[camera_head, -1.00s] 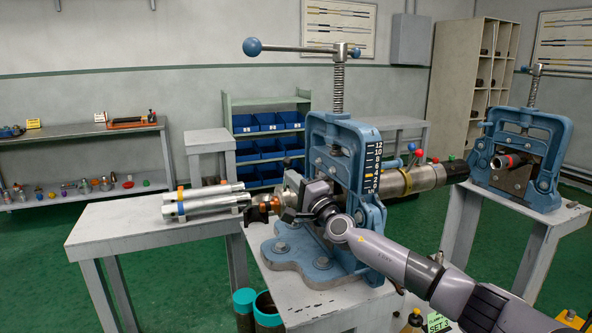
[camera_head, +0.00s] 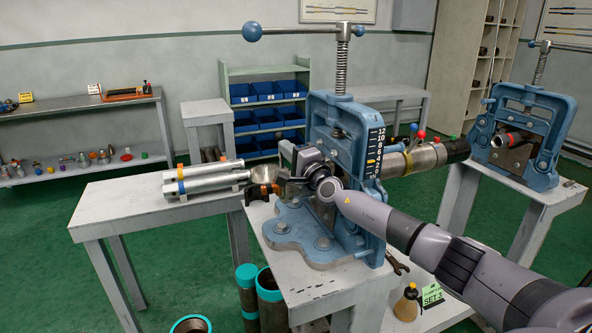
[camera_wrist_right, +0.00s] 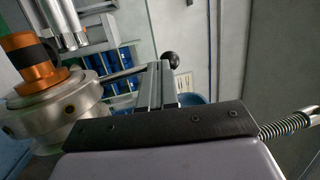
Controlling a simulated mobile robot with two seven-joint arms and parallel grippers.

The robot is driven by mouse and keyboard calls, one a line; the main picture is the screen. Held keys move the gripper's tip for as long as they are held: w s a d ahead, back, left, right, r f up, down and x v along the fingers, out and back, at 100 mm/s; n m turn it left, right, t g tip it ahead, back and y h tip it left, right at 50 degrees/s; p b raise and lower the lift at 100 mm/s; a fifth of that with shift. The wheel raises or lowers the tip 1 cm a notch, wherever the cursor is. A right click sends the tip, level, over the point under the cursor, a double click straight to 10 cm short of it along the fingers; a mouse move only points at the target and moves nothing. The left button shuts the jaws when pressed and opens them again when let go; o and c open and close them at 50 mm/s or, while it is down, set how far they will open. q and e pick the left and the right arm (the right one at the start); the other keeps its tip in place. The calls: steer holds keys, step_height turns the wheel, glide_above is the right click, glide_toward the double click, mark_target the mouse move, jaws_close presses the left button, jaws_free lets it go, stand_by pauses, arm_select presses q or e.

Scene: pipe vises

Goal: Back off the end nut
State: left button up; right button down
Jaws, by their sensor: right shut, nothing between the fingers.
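My right gripper (camera_head: 280,184) is at the left side of the near blue pipe vise (camera_head: 343,150), beside a copper-orange fitting (camera_head: 262,189). In the right wrist view its two fingers (camera_wrist_right: 158,72) are together and empty. At the left of that view, an orange part with a black band (camera_wrist_right: 35,62) rises from a round silver collar (camera_wrist_right: 55,118) with small holes. The fingers are apart from both. I cannot tell for certain which of these is the end nut. A thick silver pipe (camera_head: 425,157) sticks out right of the vise. My left gripper is out of view.
Silver tubes (camera_head: 207,178) lie on a grey table (camera_head: 150,212) to the left. A second vise (camera_head: 522,130) stands at the right. Teal-rimmed cylinders (camera_head: 268,290) stand on the floor in front. Blue bins (camera_head: 268,120) stand behind. The vise's long handle (camera_head: 300,30) reaches left overhead.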

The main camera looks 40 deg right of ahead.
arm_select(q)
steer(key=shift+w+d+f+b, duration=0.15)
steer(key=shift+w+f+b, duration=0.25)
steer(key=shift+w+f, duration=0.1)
arm_select(e)
steer(key=shift+w+d, duration=0.25)
steer(key=shift+w, duration=0.7)
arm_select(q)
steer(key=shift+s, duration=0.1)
arm_select(e)
steer(key=shift+s+d+r, duration=0.1)
